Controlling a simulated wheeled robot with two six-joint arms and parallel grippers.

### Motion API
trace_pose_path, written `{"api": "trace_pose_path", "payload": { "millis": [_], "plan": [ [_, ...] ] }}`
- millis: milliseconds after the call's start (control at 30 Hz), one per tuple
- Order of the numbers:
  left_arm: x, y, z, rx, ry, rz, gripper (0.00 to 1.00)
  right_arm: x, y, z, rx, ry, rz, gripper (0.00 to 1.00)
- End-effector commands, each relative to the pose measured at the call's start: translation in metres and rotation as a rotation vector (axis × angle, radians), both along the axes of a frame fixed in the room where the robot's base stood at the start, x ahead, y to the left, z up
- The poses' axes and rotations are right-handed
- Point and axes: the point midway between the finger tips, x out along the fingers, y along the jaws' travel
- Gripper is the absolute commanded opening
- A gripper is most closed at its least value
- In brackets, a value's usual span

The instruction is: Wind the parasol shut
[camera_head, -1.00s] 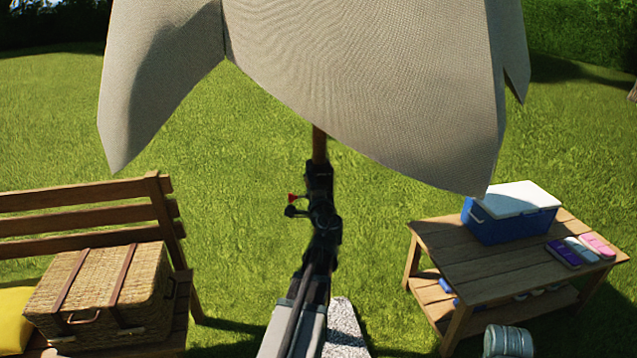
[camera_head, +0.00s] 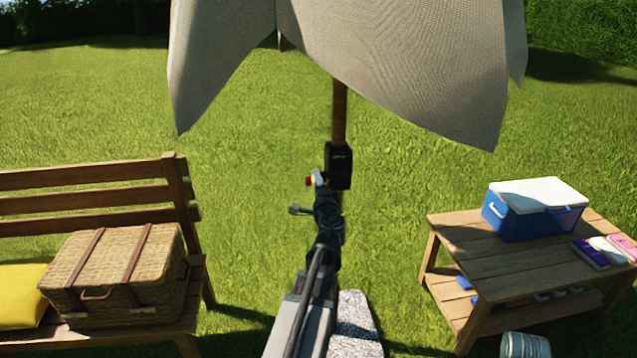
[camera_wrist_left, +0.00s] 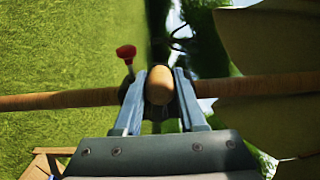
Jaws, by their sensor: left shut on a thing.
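The parasol's beige canopy (camera_head: 400,60) hangs in folds at the top of the head view, partly drawn in, its top cut off. Its wooden pole (camera_head: 339,110) runs down from it to a dark crank housing (camera_head: 338,166). A small red knob (camera_head: 308,181) sticks out left of the housing; it also shows in the left wrist view (camera_wrist_left: 126,52). My left gripper (camera_head: 322,182) is at the housing. In the left wrist view its fingers (camera_wrist_left: 160,95) are shut on a rounded wooden crank knob (camera_wrist_left: 159,85), in front of the pole (camera_wrist_left: 60,99). My right gripper is out of view.
A wooden bench (camera_head: 90,210) with a wicker basket (camera_head: 120,275) and a yellow cushion (camera_head: 20,295) stands at left. A wooden table (camera_head: 470,250) with a blue cooler (camera_head: 535,210) stands at right, a metal bucket (camera_head: 525,345) near it. Open grass lies between.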

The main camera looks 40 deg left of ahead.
Motion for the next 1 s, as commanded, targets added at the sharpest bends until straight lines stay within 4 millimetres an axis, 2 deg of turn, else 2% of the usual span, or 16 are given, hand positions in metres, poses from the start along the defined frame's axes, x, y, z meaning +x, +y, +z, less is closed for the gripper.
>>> {"api": "trace_pose_path", "payload": {
  "millis": [33,133,333,567,767,1000],
  "plan": [
    [0.002,-0.002,-0.012,-0.001,-0.001,-0.007,0.0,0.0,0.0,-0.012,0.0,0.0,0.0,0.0],
    [0.002,-0.002,-0.026,-0.001,-0.001,-0.007,0.0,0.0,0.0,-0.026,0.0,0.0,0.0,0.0],
    [0.002,-0.001,-0.027,0.0,0.0,-0.007,0.0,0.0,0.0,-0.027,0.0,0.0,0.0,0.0],
    [0.008,-0.006,-0.055,0.0,0.0,-0.007,0.0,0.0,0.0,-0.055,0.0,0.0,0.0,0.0],
    [0.01,-0.008,-0.057,0.0,0.0,-0.006,0.0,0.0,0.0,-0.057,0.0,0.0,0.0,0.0],
    [0.024,-0.019,-0.081,0.0,0.0,-0.007,0.0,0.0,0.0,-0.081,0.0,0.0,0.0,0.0]
  ]
}}
